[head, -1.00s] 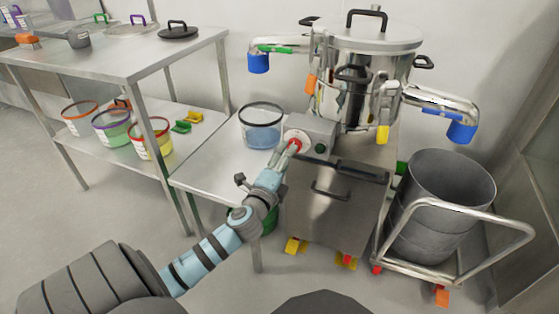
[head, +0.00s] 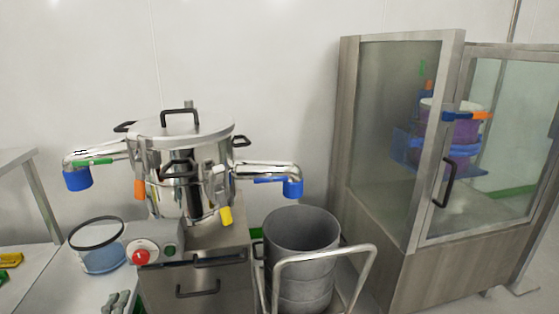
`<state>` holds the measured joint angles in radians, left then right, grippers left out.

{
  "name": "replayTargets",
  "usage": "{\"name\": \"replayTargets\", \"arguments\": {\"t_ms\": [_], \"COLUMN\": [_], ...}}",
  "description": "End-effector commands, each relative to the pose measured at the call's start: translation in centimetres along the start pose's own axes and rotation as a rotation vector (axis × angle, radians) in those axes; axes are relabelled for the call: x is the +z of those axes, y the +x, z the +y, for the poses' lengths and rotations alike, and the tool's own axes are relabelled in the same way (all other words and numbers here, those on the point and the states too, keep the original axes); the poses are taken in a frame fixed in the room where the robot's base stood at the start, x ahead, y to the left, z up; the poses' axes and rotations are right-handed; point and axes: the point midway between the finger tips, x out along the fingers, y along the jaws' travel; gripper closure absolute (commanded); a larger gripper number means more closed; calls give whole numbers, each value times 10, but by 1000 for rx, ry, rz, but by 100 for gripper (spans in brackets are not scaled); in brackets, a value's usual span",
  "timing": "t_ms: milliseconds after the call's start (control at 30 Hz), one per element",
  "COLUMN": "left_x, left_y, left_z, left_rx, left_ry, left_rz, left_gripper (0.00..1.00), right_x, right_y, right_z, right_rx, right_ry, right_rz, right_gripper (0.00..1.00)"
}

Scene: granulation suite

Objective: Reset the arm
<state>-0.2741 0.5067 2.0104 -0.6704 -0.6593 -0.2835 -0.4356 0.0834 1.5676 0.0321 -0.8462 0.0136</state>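The fingertips of my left gripper (head: 118,302) show at the bottom left edge of the head view, over the steel side table. The rest of this arm is out of frame. Two grey fingertips show side by side, too little to tell whether they are open or shut. They are apart from the control box (head: 155,245), below and left of its red button (head: 141,258). My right gripper is not in view.
The steel sifter (head: 180,180) stands on its cabinet, with blue-capped side spouts. A clear tub (head: 97,245) stands on the side table (head: 50,285). A grey bin (head: 300,232) sits in a cart with a tubular handle (head: 325,255). A glass-doored cabinet (head: 395,140) stands right.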

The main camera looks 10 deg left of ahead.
Motion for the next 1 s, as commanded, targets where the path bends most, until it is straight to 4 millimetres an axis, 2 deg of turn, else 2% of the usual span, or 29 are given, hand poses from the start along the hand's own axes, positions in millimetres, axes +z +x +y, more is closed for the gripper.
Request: {"name": "replayTargets", "arguments": {"t_ms": [33, 67, 100, 133, 200, 267, 300, 367, 400, 467, 500, 567, 667, 767, 900, 1000], "left_x": [11, 18, 26, 30, 34, 31, 27, 18, 10, -4, -17, -8, 1, 13, 30, 42], "left_y": [-1, -4, -13, -23, -53, -83, -105, -138, -162, -198, -224, -232, -252, -277, -323, -352], "left_z": [36, 63, 103, 133, 200, 247, 275, 312, 333, 362, 376, 345, 321, 296, 252, 229], "left_rx": [100, 172, 275, 350, 517, 640, 714, 816, 881, 968, 1013, 1008, 1016, 1027, 1046, 1060], "left_ry": [-113, -197, -313, -396, -574, -698, -768, -858, -909, -965, -993, -971, -951, -930, -897, -876], "left_rz": [-47, -86, -143, -189, -303, -395, -453, -533, -582, -644, -675, -686, -711, -738, -776, -798], "left_gripper": [44, 44, 44, 44, 44, 44, 44, 44, 44, 44, 44, 44, 44, 44, 44, 44], "right_x": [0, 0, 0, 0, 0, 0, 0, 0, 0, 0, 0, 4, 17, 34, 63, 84], "right_y": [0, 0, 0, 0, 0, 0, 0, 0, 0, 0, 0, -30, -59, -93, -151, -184], "right_z": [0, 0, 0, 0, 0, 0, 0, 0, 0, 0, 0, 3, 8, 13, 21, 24], "right_rx": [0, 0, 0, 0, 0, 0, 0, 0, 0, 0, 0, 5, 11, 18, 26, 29], "right_ry": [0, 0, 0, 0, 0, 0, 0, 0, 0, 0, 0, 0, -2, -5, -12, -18], "right_rz": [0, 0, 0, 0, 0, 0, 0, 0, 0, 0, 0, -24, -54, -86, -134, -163], "right_gripper": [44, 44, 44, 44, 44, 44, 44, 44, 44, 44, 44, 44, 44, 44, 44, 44]}}
